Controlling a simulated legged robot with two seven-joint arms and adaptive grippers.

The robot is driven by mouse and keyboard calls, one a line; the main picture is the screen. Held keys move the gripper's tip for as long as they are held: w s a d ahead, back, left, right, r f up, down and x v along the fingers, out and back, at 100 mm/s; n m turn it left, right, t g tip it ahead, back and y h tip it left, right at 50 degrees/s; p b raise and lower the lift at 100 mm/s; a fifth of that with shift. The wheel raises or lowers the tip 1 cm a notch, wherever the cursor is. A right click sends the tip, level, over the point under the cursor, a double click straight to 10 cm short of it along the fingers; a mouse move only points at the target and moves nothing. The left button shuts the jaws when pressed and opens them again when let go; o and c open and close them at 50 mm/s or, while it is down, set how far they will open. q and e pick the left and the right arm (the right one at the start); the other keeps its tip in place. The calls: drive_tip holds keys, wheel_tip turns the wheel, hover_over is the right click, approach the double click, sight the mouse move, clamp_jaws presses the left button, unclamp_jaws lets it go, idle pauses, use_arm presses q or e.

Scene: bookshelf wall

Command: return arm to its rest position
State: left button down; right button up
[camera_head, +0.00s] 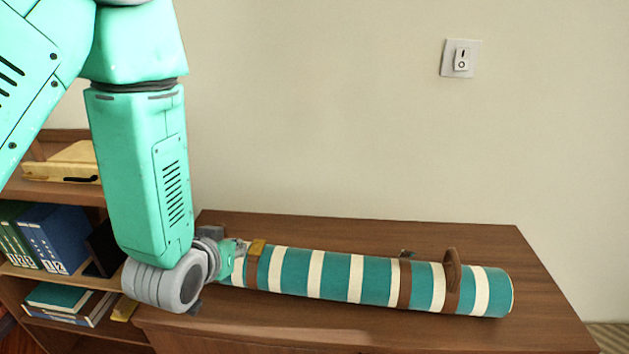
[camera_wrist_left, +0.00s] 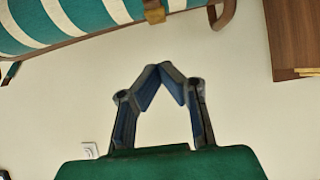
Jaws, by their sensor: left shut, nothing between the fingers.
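My left arm comes down from the upper left in the head view. Its left gripper (camera_head: 239,250) is small and partly hidden at the left end of the striped roll. In the wrist view the gripper (camera_wrist_left: 158,72) is shut, its fingertips meeting with nothing between them. The striped teal and cream roll (camera_head: 330,275), with brown straps, lies on the wooden cabinet top. It also shows along the top edge of the wrist view (camera_wrist_left: 88,17), apart from the fingertips in that picture. Whether the gripper touches the roll in the head view I cannot tell. My right gripper is not seen.
The wooden cabinet top (camera_head: 400,237) has bare room behind the roll. A shelf with blue binders (camera_head: 57,237) and books stands at the left, close to my arm. A light switch (camera_head: 460,58) is on the plain wall.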

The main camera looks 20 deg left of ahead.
use_arm(q)
drive_tip(key=s+d+f+m+g+h+b, duration=0.1)
drive_tip(key=s+f+g+b, duration=0.2)
drive_tip(key=s+f, duration=0.9)
drive_tip(key=s+d+f+m+g+b, duration=0.1)
drive_tip(key=s+f+g+b, duration=0.3)
drive_tip(key=s+f, duration=0.9)
wheel_tip(320, 180, down, 6)
drive_tip(key=g, duration=0.3)
drive_tip(key=shift+s+r+g+h, duration=0.2)
drive_tip(key=shift+r+g+h, duration=0.1)
drive_tip(key=shift+h, duration=0.1)
drive_tip(key=shift+w+d, duration=0.15)
